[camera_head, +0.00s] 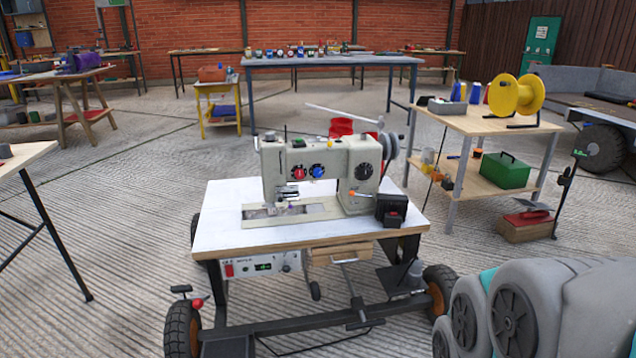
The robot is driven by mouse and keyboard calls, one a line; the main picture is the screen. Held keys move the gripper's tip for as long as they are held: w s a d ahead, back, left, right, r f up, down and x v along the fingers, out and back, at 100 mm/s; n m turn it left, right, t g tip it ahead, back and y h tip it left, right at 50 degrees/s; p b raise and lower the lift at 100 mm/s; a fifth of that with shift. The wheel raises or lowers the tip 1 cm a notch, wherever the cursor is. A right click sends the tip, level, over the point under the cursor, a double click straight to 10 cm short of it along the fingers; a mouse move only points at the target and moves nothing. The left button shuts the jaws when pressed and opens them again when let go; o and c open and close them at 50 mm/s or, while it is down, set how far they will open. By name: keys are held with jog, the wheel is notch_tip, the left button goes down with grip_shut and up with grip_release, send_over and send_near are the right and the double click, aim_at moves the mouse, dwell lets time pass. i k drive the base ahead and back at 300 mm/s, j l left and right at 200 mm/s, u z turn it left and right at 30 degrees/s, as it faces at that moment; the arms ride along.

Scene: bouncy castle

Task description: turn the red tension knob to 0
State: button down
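The red tension knob (298,173) is on the front face of a beige sewing machine (358,170), left of a blue knob (318,171). Both knobs look small, and their scale marks and settings are too small to read. The machine stands on a wheeled table with a white top (225,215).
A dark box with a red button (392,210) is at the machine's right. A control panel (262,266) hangs under the tabletop. A wooden bench (480,121) with a yellow reel (516,95) stands to the right. Concrete floor (130,210) is open to the left of the machine table.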

aim_at(299, 174)
jog(key=i+u, duration=0.1)
jog(key=u, duration=0.3)
jog(key=i+u, duration=0.15)
jog(key=u, duration=0.2)
jog(key=i+u, duration=0.15)
jog(key=u, duration=0.25)
jog(key=i+u, duration=0.1)
jog(key=u, duration=0.25)
